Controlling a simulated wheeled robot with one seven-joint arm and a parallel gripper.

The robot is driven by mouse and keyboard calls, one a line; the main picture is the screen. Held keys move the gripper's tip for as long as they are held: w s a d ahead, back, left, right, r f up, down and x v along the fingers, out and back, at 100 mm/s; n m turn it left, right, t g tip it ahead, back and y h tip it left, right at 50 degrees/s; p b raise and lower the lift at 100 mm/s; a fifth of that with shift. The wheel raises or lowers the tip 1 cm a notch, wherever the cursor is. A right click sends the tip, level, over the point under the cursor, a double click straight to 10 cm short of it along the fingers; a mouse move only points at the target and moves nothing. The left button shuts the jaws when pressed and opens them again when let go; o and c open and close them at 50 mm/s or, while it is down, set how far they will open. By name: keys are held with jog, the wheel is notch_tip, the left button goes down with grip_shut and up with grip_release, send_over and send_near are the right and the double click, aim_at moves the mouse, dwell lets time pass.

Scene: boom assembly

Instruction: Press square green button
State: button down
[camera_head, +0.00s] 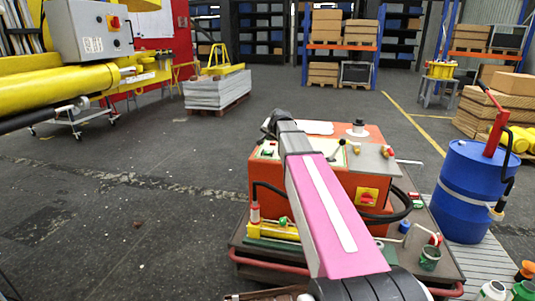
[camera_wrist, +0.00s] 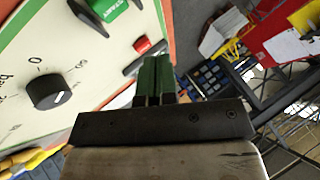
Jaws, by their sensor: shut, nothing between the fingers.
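A small red button (camera_wrist: 141,43) shows near the tips. In the head view my arm hides much of the panel.
A black knob (camera_wrist: 48,92) stands out from the panel. The panel belongs to an orange machine (camera_head: 372,180) on a cart. A blue drum (camera_head: 465,195) stands to the right, and a yellow boom with a grey control box (camera_head: 88,32) is at upper left. The floor at left is clear.

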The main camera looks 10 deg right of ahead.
aim_at(269, 152)
jog(key=shift+f, duration=2.2)
dwell(0.4)
jog(key=shift+f, duration=0.4)
jog(key=shift+f, duration=0.5)
dwell(0.9)
jog(key=shift+r, duration=0.95)
jog(key=shift+r, duration=2.5)
